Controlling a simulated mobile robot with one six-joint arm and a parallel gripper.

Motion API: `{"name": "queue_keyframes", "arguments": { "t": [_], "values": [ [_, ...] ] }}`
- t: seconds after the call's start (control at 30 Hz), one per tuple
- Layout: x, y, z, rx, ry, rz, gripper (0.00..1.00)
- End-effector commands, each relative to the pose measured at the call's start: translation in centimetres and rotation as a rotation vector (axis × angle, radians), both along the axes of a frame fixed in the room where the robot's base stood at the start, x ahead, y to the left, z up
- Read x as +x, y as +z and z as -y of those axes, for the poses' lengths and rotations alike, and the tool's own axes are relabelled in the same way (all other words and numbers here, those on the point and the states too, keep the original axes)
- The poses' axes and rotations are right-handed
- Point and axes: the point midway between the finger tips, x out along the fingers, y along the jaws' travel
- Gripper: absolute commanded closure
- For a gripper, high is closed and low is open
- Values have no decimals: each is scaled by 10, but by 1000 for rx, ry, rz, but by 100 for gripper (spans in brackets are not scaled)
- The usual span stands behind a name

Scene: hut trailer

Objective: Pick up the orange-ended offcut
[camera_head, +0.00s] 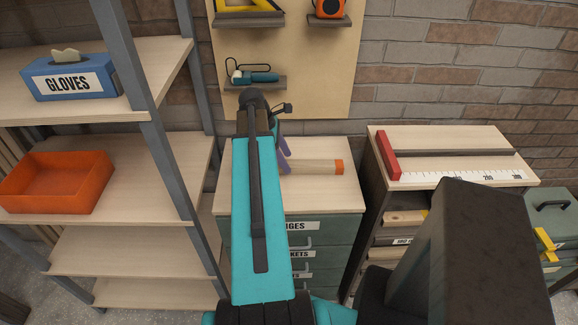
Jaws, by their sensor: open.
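The orange-ended offcut (312,167) is a pale wooden stick with an orange right end. It lies flat on the light wooden top of the green drawer cabinet (240,196). Its left end is hidden behind my gripper and my teal arm. My gripper (286,157) shows only in part, as purple fingers at the offcut's left side. The fingers are open. I cannot tell whether they touch the offcut or how high they are above the cabinet top.
A shelf rack at left holds a blue glove box (70,77) and an orange tray (55,182). A pegboard (310,90) with small tool shelves rises behind the cabinet. At right, a bench (450,165) carries a red stop and a ruler. The cabinet top's right part is clear.

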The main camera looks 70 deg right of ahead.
Motion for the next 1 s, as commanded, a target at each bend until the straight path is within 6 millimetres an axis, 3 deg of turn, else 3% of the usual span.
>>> {"name": "queue_keyframes", "arguments": {
  "t": [0.33,0.93,1.0],
  "values": [
    [-10,-23,3,1,0,0,43],
    [-10,-25,3,0,-1,0,43],
    [-10,-25,3,1,-1,0,51]
  ]
}}
